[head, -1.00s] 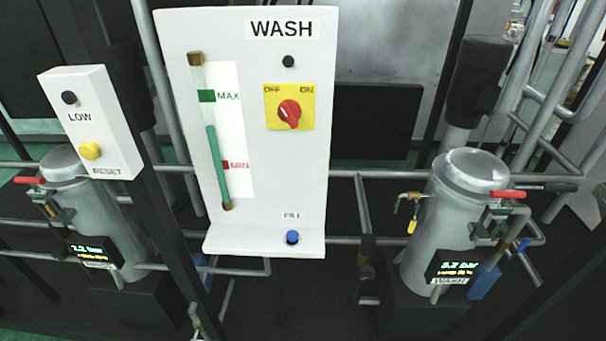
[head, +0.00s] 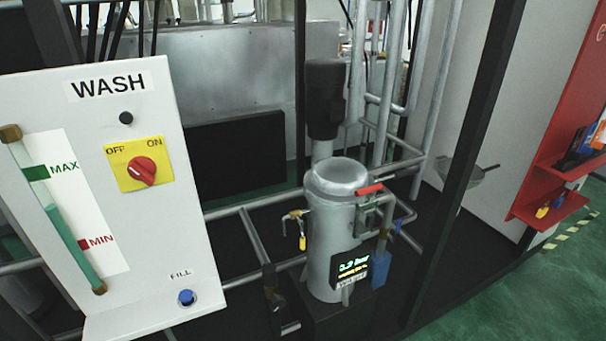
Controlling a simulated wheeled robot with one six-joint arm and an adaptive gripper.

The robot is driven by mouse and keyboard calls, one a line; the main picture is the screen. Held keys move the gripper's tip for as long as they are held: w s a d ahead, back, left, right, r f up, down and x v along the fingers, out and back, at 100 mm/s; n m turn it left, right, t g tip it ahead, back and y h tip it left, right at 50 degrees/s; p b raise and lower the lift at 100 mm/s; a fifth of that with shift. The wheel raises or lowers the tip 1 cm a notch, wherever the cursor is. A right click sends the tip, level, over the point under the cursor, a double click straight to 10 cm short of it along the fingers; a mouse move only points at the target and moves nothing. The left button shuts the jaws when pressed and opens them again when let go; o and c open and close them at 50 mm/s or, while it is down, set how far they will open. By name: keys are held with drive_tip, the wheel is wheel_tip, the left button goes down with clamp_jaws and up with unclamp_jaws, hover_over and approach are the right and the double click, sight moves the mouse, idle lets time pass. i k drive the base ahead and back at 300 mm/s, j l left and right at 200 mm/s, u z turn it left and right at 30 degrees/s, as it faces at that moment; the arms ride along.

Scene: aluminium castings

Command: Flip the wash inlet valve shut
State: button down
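A grey filter canister (head: 338,235) with a domed lid stands right of centre. A lit display (head: 350,268) on its front shows a bar reading, with a small label plate (head: 351,284) below, too small to read surely. A red handle (head: 370,189) lies roughly level at its upper right. A small valve with a hanging yellow handle (head: 302,242) sits on a pipe at its left. A small blue handle (head: 398,227) shows at the right pipe. I cannot tell for certain which is the wash inlet valve. My gripper is not in view.
The white WASH panel (head: 160,235) stands at the left, with a red rotary switch (head: 142,171), a level gauge (head: 62,225) and a blue FILL button (head: 186,297). A dark frame post (head: 470,160) stands right of the canister. Green floor (head: 520,300) is open at lower right.

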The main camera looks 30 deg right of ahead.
sight(399, 221)
drive_tip(key=i+l+z, duration=0.2)
drive_tip(key=l, duration=0.15)
drive_tip(key=l+z, duration=0.25)
drive_tip(key=i+l+z, duration=0.2)
drive_tip(key=l, duration=0.2)
